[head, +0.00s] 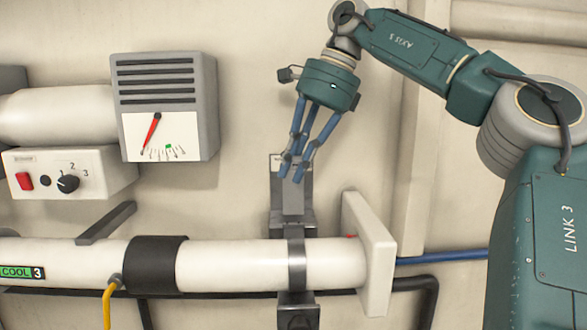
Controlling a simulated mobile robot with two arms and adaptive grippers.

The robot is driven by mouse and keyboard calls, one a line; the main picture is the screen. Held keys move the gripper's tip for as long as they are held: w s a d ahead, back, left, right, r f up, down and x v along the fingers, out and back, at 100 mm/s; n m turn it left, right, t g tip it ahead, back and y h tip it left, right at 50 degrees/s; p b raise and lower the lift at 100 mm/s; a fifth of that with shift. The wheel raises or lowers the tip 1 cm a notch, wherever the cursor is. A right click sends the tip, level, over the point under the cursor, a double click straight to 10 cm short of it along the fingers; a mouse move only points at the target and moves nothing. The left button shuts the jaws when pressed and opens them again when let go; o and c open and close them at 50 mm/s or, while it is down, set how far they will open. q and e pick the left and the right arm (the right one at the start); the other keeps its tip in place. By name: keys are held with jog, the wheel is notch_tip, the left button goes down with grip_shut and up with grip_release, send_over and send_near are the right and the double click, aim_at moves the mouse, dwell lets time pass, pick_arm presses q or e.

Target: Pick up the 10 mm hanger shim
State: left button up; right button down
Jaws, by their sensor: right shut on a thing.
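My right gripper (293,174) comes down from the upper right in the head view. Its blue fingers point down in front of the grey wall hanger (278,190) and are shut on a small grey piece. This appears to be the 10 mm hanger shim (293,203), a lighter grey plate just below the fingertips. Fingers partly cover it, and grey lies against grey, so its edges are hard to tell. I cannot tell whether it still touches the hanger. My left gripper is not in view.
A white pipe (230,264) runs under the gripper, with a strap (296,264) around it and a white end plate (367,253) at right. A gauge box (168,105) and a switch panel (68,172) are at left.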

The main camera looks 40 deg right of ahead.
jog(key=s+a+b, duration=0.4)
jog(key=s+a, duration=0.3)
jog(key=s, duration=0.1)
jog(key=shift+s, duration=0.15)
dwell(0.6)
jog(key=shift+d, duration=0.1)
